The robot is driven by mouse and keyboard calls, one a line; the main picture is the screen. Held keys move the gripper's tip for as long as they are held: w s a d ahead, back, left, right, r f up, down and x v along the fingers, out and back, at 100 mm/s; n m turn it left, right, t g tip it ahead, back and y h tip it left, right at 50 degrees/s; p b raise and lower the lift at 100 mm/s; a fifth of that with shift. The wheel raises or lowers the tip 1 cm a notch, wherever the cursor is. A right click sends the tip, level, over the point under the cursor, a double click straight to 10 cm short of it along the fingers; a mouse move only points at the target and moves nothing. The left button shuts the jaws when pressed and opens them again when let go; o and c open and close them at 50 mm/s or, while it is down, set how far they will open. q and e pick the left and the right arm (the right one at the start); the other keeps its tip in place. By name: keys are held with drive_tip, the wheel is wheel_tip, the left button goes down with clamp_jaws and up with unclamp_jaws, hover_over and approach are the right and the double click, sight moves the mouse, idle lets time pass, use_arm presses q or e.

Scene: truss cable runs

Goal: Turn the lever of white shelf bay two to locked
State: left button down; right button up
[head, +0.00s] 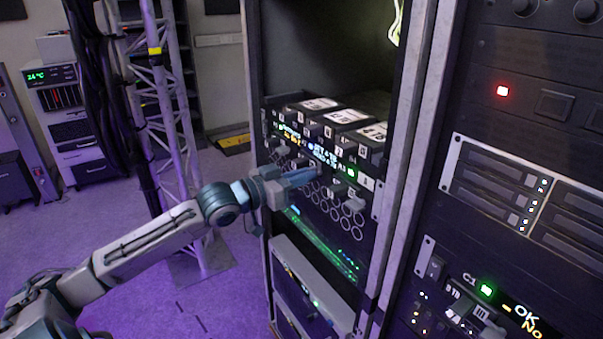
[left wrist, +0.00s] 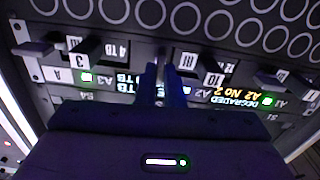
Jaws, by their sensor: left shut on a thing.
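A dark drive shelf (head: 345,165) in the open rack has a row of bays with small levers, lit labels and white-topped drives behind. My left gripper (head: 317,173) reaches its front from the left. In the left wrist view, my left gripper (left wrist: 161,72) is shut on a small lever between two neighbouring levers. Its fingers hide most of that lever, so I cannot tell its angle. A lit label beside it (left wrist: 238,95) shows upside down and seems to read "DEGRADED" and "A2 No 2". Other levers stick out to the left (left wrist: 90,46) and right (left wrist: 215,68). My right gripper is not in view.
A grey rack post (head: 408,150) stands just right of the shelf. A second rack with a white-framed drive unit (head: 500,190) stands further right. A lighter unit (head: 308,295) sits below. A truss (head: 165,100) with black cables (head: 95,90) stands behind my left arm.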

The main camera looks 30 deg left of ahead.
use_arm(q)
drive_tip(key=shift+a+f+n+p, duration=0.1)
drive_tip(key=shift+n+p, duration=3)
drive_tip(key=shift+n, duration=1.15)
drive_tip(key=shift+a+f+n+p, duration=0.1)
drive_tip(key=shift+n+p, duration=3)
drive_tip(key=shift+n, duration=1.15)
drive_tip(key=c, duration=1.7)
unclamp_jaws()
drive_tip(key=shift+w, duration=0.1)
drive_tip(key=shift+c, duration=0.2)
drive_tip(key=shift+o, duration=0.9)
drive_tip(key=shift+w+d, duration=0.15)
